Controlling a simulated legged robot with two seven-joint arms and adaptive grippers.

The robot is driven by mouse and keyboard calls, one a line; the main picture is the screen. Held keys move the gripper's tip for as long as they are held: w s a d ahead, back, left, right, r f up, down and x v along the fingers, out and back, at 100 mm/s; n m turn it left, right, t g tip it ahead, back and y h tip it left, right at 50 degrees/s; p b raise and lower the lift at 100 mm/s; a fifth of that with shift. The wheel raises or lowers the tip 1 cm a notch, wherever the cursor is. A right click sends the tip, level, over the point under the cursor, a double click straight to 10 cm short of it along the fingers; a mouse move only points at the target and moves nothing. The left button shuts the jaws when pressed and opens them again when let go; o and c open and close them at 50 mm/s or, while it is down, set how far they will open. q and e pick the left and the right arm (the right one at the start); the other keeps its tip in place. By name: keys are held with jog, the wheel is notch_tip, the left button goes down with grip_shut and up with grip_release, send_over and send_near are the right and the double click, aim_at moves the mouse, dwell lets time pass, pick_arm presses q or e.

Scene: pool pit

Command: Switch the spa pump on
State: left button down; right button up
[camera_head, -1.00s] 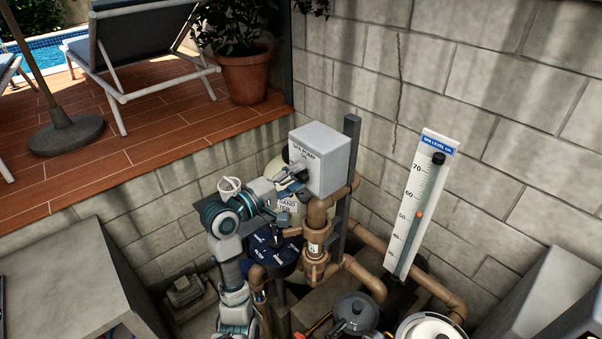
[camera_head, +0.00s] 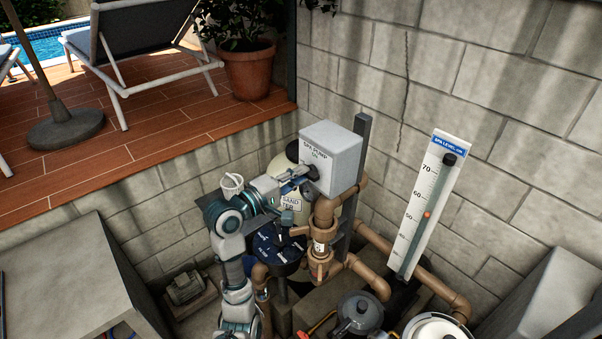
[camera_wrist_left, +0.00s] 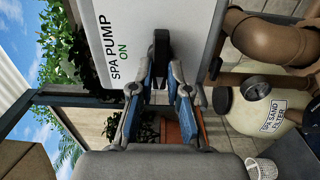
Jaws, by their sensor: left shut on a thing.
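The spa pump switch box (camera_head: 333,150) is a light grey box on a dark post, lettered "SPA PUMP ON" on its front face. It also shows in the left wrist view (camera_wrist_left: 185,18), with "ON" in green. A dark switch handle (camera_wrist_left: 161,48) stands out from that face. My left gripper (camera_head: 304,175) is at the face, and in the left wrist view its blue-and-grey fingers (camera_wrist_left: 161,82) are shut around the handle. The fingers hide part of the handle. My right gripper is not in view.
Brown pipes (camera_head: 325,215) and a valve stand below the box. A sand filter (camera_wrist_left: 262,110) is close by. A white level gauge (camera_head: 432,205) leans at the right. A blue-topped unit (camera_head: 278,250) is below my left arm. A block wall (camera_head: 460,90) closes the back.

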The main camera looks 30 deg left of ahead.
pick_arm(q)
jog(key=shift+d+f, duration=0.25)
jog(key=shift+f, duration=0.05)
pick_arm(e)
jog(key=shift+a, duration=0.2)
